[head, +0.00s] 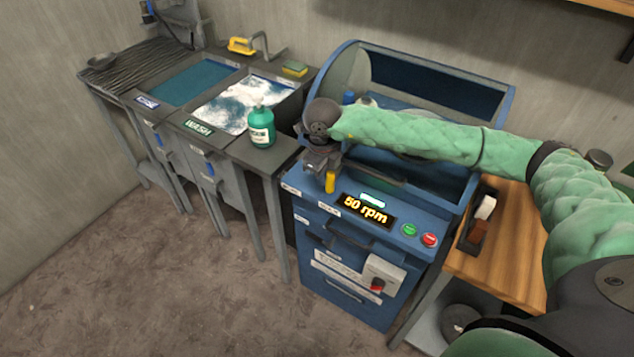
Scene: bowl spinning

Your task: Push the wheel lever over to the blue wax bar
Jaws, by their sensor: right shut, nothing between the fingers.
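My right gripper (324,163) is shut and empty. It points down over the front left top edge of the blue spinning machine (345,262). A short yellow piece (330,183) hangs directly below its fingers; it may be the wheel lever's handle, and I cannot tell whether the gripper touches it. A small blue piece (348,97) stands inside the machine behind my wrist; I cannot tell if it is the blue wax bar. My right forearm hides most of the machine's basin. My left gripper is not in view.
The display (365,210) reads 50 rpm, with a green button (409,230) and red button (429,240) beside it. A green bottle (261,127) stands left on the wash sink's edge. A black tray (474,230) with white and brown bars lies on the wooden bench (513,255).

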